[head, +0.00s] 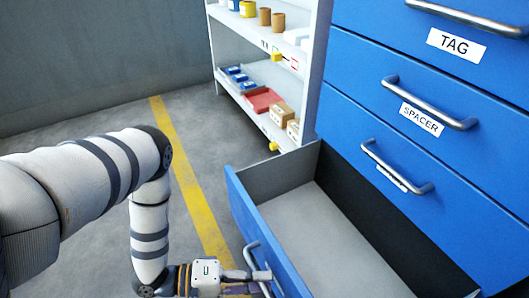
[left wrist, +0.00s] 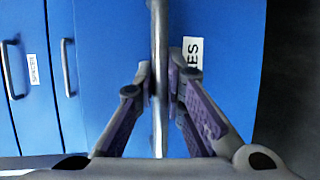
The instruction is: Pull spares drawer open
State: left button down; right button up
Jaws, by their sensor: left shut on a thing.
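The lowest blue drawer in the head view (head: 290,278) is pulled well out, and its grey inside (head: 325,240) looks empty. Its metal bar handle (head: 250,258) is on the front panel. My left gripper (head: 260,276) is at this handle. In the left wrist view the fingers (left wrist: 160,85) are shut around the bar handle (left wrist: 158,40), one on each side. Beside the bar is a white label (left wrist: 192,52), partly hidden, with only its last letters readable. My right gripper is not in view.
Closed blue drawers above carry a TAG label (head: 456,45), a SPACER label (head: 421,119) and a label behind a handle (head: 392,179). A white shelf rack (head: 226,50) with boxes stands behind. Floor with a yellow stripe (head: 190,185) is clear at left.

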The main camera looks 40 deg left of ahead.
pick_arm(q)
jog(key=shift+d, duration=0.1)
jog(key=c, duration=1.7)
grip_release()
jog(key=shift+o, duration=0.2)
jog(key=v, duration=1.2)
jog(key=shift+r, duration=0.15)
